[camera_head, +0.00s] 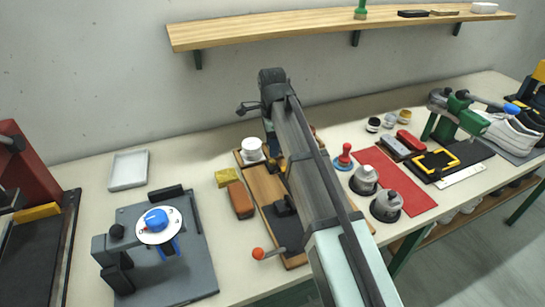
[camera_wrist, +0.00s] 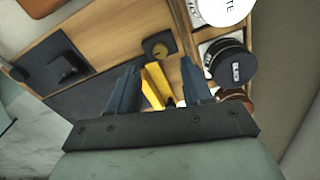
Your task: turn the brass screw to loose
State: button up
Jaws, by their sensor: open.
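In the head view my arm covers much of the wooden board (camera_head: 262,187), and the screw cannot be made out there.
White-lidded jar (camera_wrist: 222,8) and black-lidded jar (camera_wrist: 230,62) stand close at the right in the wrist view. A black block (camera_wrist: 65,68) is on the left. In the head view, a red-ball lever (camera_head: 258,253) juts from the board, and a brown block (camera_head: 240,200) lies left of it.

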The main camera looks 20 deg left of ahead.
aim_at(272, 161)
jog(key=shift+f, duration=2.75)
grip_shut()
